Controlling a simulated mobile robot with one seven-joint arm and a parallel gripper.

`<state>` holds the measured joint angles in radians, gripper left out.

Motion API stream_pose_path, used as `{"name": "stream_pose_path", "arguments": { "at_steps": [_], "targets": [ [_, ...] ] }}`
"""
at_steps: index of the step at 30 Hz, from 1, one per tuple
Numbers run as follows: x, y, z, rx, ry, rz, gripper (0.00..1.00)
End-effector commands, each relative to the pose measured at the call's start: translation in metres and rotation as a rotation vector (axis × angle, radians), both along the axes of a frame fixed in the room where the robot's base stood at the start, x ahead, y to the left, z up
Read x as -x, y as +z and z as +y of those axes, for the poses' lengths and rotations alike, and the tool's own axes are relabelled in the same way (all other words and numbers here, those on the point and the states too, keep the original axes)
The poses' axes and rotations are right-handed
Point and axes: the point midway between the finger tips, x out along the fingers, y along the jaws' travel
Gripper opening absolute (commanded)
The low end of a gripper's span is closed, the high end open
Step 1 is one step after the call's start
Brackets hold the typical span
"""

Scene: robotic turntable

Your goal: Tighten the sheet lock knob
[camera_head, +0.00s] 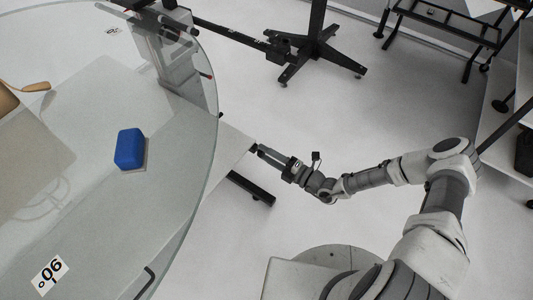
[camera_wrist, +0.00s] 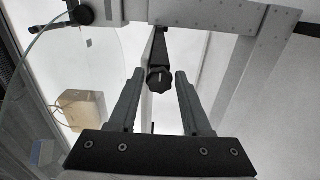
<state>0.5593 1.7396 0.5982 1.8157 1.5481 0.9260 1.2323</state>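The black sheet lock knob (camera_wrist: 159,82) is a lobed knob in the wrist view, below a dark bracket under a grey metal beam. My gripper (camera_wrist: 159,76) is open, with one finger on each side of the knob. Gaps show between the knob and both fingertips, and nothing is held. I cannot tell whether the fingertips reach to the knob's depth. In the head view my gripper (camera_head: 262,151) is by the right edge of the turntable, pointing left at a small dark part that I cannot make out clearly.
The round glass turntable (camera_head: 211,130) fills the left of the head view, with a blue block (camera_head: 130,148) on it. A black stand (camera_head: 315,52) and a black frame (camera_head: 447,22) stand at the back. The floor between is clear.

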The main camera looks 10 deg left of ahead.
Motion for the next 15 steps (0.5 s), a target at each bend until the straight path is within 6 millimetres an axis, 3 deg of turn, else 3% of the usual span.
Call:
{"name": "stream_pose_path", "arguments": {
  "at_steps": [1, 3, 15],
  "targets": [
    [0.0, 0.0, -0.0001, 0.0, 0.0, 0.0, 0.6],
    [0.0, 0.0, 0.0, 0.0, 0.0, -0.001, 0.7],
    [0.0025, 0.0003, -0.0081, 0.002, -0.001, -0.001, 0.7]
  ]
}}
